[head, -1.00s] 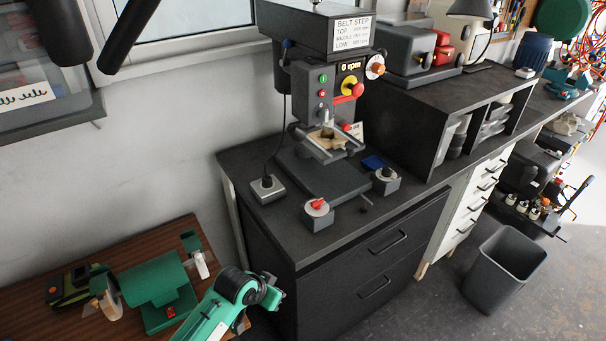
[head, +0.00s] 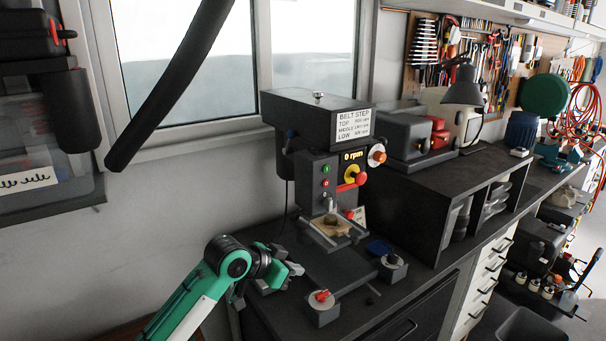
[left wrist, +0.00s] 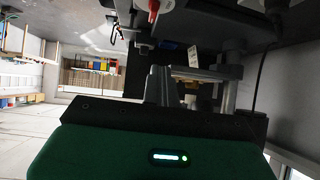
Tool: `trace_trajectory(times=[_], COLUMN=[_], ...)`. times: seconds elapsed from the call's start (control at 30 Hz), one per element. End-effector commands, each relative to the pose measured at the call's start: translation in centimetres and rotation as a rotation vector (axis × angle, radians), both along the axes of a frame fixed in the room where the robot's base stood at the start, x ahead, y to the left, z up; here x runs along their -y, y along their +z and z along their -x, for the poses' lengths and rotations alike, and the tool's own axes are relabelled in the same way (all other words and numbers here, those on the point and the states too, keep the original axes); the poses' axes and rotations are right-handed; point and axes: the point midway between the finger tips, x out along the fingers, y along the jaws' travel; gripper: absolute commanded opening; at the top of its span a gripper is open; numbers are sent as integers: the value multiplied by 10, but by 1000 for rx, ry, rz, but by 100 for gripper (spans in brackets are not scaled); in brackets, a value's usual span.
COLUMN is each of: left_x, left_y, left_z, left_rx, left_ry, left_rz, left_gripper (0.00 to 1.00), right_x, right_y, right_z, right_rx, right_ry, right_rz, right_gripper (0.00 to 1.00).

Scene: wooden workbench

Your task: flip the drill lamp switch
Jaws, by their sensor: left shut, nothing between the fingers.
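The drill press (head: 325,130) stands on the dark bench top, its display reading "0 rpm". A small switch box with a cable, seen earlier at the press's left foot, is now mostly hidden behind my left gripper. My left gripper (head: 292,270) is shut and empty, over the bench's left end in front of that box. In the left wrist view its fingers (left wrist: 162,86) are together, with nothing between them. A box with a red knob (head: 322,297) stands to the right of the gripper, apart from it. I cannot tell which switch is the lamp's.
A wood piece (head: 331,226) sits on the press table. A black shelf unit (head: 420,200) stands at right. The window wall is behind.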

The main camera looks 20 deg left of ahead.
Motion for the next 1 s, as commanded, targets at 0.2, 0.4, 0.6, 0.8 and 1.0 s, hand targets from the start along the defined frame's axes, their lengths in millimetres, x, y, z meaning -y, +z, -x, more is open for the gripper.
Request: trace_trajectory(times=[0.2, 0.4, 0.6, 0.8, 1.0], left_x=[-17, -34, -54, -68, -73], left_y=[86, 169, 251, 307, 328], left_z=[-34, -51, -56, -52, -49], left_rx=[104, 196, 284, 343, 365], left_ry=[-36, -61, -83, -95, -100], left_rz=[30, 66, 104, 136, 150], left_gripper=[0, 0, 0, 0, 0], right_x=[-5, -12, -12, -8, -4], right_y=[0, -1, -1, -1, -1], right_z=[0, 0, 0, 0, 0], right_rx=[0, 0, 0, 0, 1], right_ry=[-2, -3, -3, -1, 0], right_rz=[-5, -13, -13, -8, -5], right_gripper=[36, 36, 36, 36, 36])
